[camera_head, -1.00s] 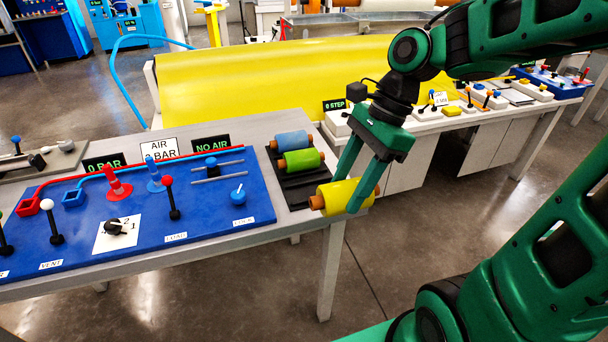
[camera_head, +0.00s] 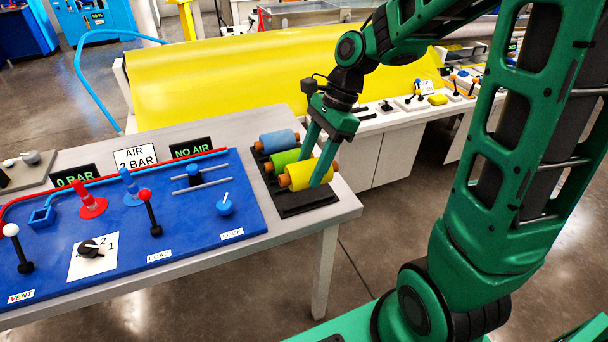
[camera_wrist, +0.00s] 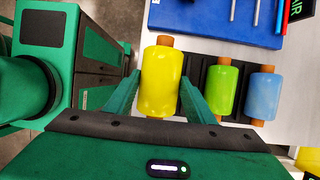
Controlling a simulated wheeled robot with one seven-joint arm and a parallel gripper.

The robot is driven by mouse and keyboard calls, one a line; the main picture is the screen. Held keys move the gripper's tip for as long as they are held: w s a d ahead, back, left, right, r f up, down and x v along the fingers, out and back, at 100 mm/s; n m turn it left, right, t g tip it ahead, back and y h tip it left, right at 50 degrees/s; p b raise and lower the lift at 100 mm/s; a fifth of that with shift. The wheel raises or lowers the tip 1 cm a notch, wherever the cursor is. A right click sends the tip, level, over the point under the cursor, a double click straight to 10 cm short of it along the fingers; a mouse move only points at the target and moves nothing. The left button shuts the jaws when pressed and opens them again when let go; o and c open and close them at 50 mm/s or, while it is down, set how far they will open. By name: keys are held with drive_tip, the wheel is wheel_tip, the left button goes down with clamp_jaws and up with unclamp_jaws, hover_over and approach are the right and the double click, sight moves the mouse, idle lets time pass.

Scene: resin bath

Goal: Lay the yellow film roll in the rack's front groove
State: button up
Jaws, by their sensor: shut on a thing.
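The yellow film roll (camera_head: 306,175), with orange-brown ends, is held between the two green fingers of my gripper (camera_head: 316,168). It also shows in the wrist view (camera_wrist: 160,82), with one finger on each side. The roll is over the front part of the black rack (camera_head: 308,202) and looks larger than the other rolls in the wrist view, so it seems raised. Its underside is hidden, so I cannot tell whether it touches the rack. A green roll (camera_head: 284,161) and a blue roll (camera_head: 279,141) lie in the rack behind it. The front groove is mostly hidden.
The rack stands at the right end of a grey table (camera_head: 345,204). A blue control panel (camera_head: 130,220) with levers and knobs lies to its left. A large yellow sheet (camera_head: 230,80) rises behind the table. Open floor lies to the right.

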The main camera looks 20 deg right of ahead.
sight(307, 163)
drive_tip(key=w+f, duration=0.2)
drive_tip(key=w, duration=0.1)
drive_tip(key=shift+f, duration=1.9)
drive_tip(key=shift+f, duration=0.5)
drive_tip(key=o, duration=1.4)
drive_tip(key=v, duration=1.3)
drive_tip(key=s+d+f+n+h, duration=0.1)
drive_tip(key=s+d+n, duration=0.5)
drive_tip(key=s, duration=0.6)
drive_tip(key=s+d+f+n+h, duration=0.1)
drive_tip(key=s+d+n+h, duration=0.2)
drive_tip(key=s, duration=0.9)
drive_tip(key=d+n, duration=0.2)
drive_tip(key=d, duration=0.1)
drive_tip(key=shift+d+f+n, duration=0.15)
drive_tip(key=shift+f+n, duration=0.25)
drive_tip(key=shift+t, duration=0.3)
